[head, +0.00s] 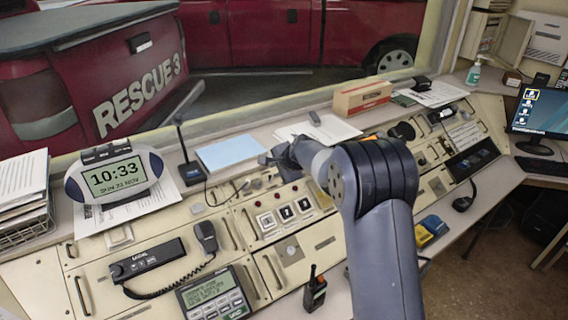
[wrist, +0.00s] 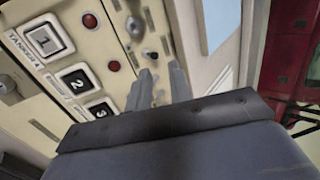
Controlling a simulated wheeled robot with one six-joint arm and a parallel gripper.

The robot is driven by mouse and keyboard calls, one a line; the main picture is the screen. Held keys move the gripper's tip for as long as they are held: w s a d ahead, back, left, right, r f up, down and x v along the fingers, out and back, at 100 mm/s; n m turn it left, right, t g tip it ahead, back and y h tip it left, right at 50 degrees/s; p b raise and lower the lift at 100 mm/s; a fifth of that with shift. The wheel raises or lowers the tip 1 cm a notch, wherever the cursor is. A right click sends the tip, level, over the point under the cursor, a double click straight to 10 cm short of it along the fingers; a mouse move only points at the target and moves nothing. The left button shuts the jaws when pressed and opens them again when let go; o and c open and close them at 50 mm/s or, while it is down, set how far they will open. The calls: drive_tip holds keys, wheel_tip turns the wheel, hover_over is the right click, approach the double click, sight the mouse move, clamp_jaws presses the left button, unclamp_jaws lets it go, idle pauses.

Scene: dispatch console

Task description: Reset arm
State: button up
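My arm reaches over the dispatch console (head: 240,235) from the lower right in the head view. My gripper (head: 272,160) is above the back part of the console, near the blue pad; its fingers are small and dark there. In the wrist view my gripper (wrist: 162,84) shows two parallel grey fingers with a gap between them and nothing held. Beyond the fingertips is the cream panel with small knobs. The numbered square switches (wrist: 62,60) and red lamps (wrist: 90,20) lie to the left of the fingers. They also show in the head view as switches (head: 285,213).
A cardboard box (head: 362,98) is at the back. A radio handset (head: 206,237) and walkie-talkie (head: 315,292) are in front. A window sill runs behind.

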sight(271, 178)
drive_tip(key=x, duration=0.2)
drive_tip(key=b+x, duration=0.1)
drive_tip(key=x, duration=0.1)
drive_tip(key=f+x, duration=0.1)
drive_tip(key=x, duration=0.1)
drive_tip(key=shift+s+d, duration=0.35)
drive_tip(key=shift+s, duration=0.05)
drive_tip(key=shift+s, duration=0.1)
